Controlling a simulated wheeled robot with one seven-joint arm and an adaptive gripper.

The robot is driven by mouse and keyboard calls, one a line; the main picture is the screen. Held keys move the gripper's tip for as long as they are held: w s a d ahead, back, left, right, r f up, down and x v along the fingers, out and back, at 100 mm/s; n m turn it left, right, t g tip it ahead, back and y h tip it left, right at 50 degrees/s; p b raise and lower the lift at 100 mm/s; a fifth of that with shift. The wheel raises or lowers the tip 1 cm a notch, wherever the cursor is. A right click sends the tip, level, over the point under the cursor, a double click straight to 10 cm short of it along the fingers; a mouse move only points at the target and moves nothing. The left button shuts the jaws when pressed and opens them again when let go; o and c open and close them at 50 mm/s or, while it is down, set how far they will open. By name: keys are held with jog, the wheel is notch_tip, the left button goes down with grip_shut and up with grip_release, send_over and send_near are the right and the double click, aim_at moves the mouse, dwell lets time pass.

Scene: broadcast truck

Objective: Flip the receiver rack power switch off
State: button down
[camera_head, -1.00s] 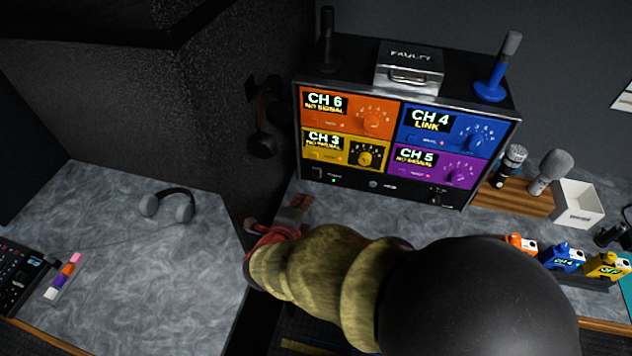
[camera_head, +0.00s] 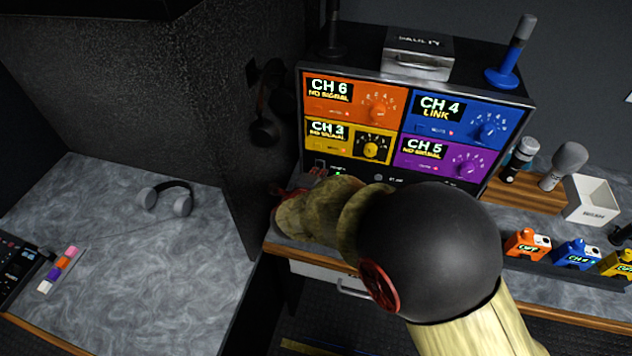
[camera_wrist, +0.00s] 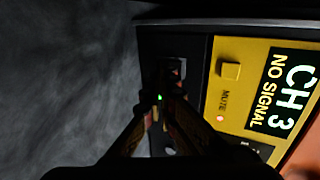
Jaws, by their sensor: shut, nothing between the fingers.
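The receiver rack (camera_head: 398,183) stands on the counter at the back, its four coloured channel panels lit. Its power switch (camera_head: 319,164) is at the left end of the black bottom strip, beside a lit green light (camera_head: 338,173). In the wrist view, which is turned sideways, the switch (camera_wrist: 172,68) is a dark rocker in a square frame. My gripper (camera_wrist: 173,90) is shut and empty, its fingertips right at the switch's lower edge in that view; I cannot tell whether they touch. My gripper (camera_head: 316,172) is partly hidden by my arm in the head view.
The yellow CH 3 panel (camera_wrist: 238,92) with its mute button lies close beside my fingertips. Headphones (camera_head: 262,125) hang left of the rack. Microphones and a white box (camera_head: 590,200) stand to the right, with coloured packs in front. The left counter is mostly clear.

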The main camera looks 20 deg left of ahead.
jog(key=shift+w, duration=0.2)
jog(key=shift+w+f, duration=0.3)
jog(key=shift+f, duration=0.1)
jog(key=shift+r, duration=0.15)
jog(key=shift+r+p, duration=0.5)
jog(key=shift+r, duration=0.25)
